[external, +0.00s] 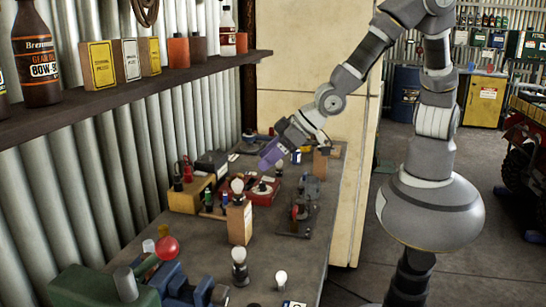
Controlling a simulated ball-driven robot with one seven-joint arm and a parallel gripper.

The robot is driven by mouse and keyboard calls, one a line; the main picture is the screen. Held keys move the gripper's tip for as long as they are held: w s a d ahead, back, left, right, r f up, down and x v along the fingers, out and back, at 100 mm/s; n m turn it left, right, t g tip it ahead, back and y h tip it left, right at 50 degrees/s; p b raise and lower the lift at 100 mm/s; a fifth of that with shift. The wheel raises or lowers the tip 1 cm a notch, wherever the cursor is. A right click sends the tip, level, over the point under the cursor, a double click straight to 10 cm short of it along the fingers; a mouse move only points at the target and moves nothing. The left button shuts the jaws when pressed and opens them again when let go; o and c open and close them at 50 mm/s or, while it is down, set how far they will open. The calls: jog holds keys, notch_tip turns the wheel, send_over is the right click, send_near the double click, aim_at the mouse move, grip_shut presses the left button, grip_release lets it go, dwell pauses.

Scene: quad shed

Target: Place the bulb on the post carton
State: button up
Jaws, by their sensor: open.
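A tall brown carton (239,222) stands upright on the bench, likely the post carton. A pale bulb (237,185) shows upright at its top; it appears to rest on the carton, with its base against the top edge. Two more pale bulbs stand nearer the front, one in a dark base (239,256) and one lower at the right (281,277). My gripper (266,163), with purple fingers, is open above the bench, behind and to the right of the carton, apart from its bulb. I see nothing held, though the fingers are small here.
A red tray (264,199), a yellow box (185,201) and a dark metal tool (297,213) crowd the bench around the carton. A shelf (150,85) with bottles and boxes overhangs the left.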

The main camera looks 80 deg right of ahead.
jog(key=shift+v, duration=0.95)
jog(key=w+d+r+m+t, duration=0.1)
jog(key=w+d+r, duration=0.25)
jog(key=r, duration=0.55)
jog(key=w+d+r+t+y, duration=0.1)
jog(key=w+d+r, duration=0.25)
jog(key=r, duration=0.65)
jog(key=w+d+r+m+t, duration=0.1)
jog(key=w+d+r, duration=0.25)
jog(key=r, duration=0.55)
jog(key=s+d+r+t+h, duration=0.1)
jog(key=s+d+r, duration=0.3)
jog(key=r, duration=0.4)
jog(key=s+d+r+t+h, duration=0.1)
jog(key=s+d+r, duration=0.2)
jog(key=r, duration=0.6)
jog(key=s+d+r+t+h, duration=0.1)
jog(key=s+d+r, duration=0.3)
jog(key=r, duration=0.4)
jog(key=shift+s+d+r+m+t, duration=0.25)
jog(key=shift+s+d+m+t, duration=0.1)
jog(key=shift+d, duration=0.25)
